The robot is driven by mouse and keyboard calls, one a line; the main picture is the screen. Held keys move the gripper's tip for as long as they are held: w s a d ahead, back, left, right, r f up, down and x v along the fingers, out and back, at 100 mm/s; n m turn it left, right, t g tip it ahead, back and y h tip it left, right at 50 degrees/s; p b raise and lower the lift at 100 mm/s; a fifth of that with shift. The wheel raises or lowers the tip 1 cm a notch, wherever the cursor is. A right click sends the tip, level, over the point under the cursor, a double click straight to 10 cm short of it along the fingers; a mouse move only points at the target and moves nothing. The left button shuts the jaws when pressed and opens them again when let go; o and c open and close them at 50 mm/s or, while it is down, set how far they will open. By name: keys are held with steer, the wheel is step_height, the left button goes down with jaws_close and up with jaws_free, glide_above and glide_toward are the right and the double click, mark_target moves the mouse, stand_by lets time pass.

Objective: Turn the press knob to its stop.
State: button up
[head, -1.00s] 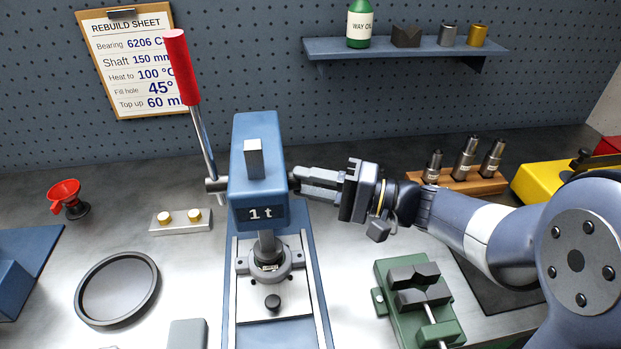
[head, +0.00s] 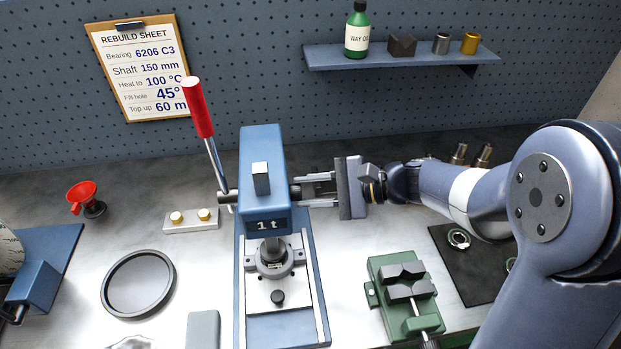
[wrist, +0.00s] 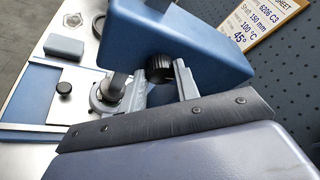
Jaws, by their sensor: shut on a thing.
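The blue press (head: 262,150), marked "1 t", stands in the middle of the bench. Its dark ribbed knob (wrist: 159,69) is on the press's right side and shows between my two fingers in the wrist view. My gripper (head: 303,190) reaches in from the right and is shut on the knob, one finger on each side; the press head hides part of this in the head view. A lever with a red grip (head: 197,107) rises on the press's left side, leaning left. The press ram (head: 271,247) points down at a round grey holder (head: 274,262).
A green vise (head: 405,296) stands right of the press, below my arm. A shelf (head: 400,54) with a bottle hangs behind.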

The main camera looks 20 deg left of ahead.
steer(key=shift+r+m+g+h+p, duration=0.1)
steer(key=shift+m+g+h+p, duration=0.3)
steer(key=shift+m+p, duration=0.55)
steer(key=o, duration=1)
steer(key=shift+c, duration=0.2)
steer(key=shift+w, duration=0.1)
steer(key=b+v, duration=0.1)
steer(key=v, duration=0.9)
steer(key=shift+d+b, duration=0.35)
steer(key=shift+b, duration=0.05)
steer(key=shift+w+a, duration=0.1)
steer(key=shift+w, duration=0.05)
